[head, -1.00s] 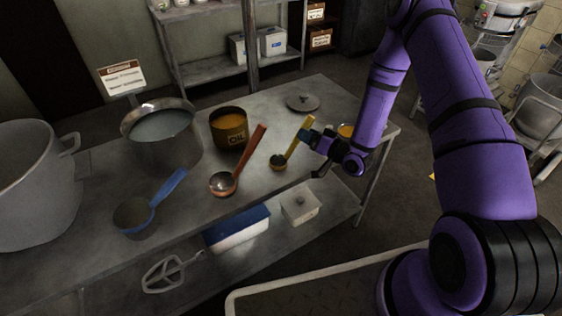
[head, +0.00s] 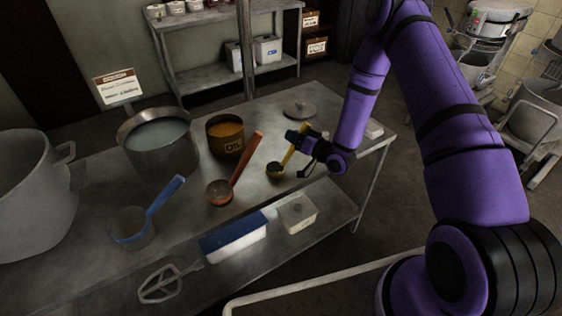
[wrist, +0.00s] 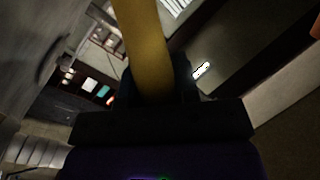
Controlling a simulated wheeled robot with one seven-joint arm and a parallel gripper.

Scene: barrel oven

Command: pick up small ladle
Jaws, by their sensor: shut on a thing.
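The small ladle (head: 276,171) has a yellow handle and a dark little bowl. It is at the right part of the steel table in the head view, its bowl low at the tabletop. I cannot tell whether the bowl touches the table. My gripper (head: 297,138) comes from the right and is shut on the yellow handle. In the wrist view the handle (wrist: 147,45) stands between the jaws, which hide its gripped part.
A red-handled ladle (head: 219,192) and a blue-handled ladle (head: 130,226) lie to the left. An OIL pot (head: 225,137), a large pot (head: 158,148) and a round lid (head: 300,110) stand on the table.

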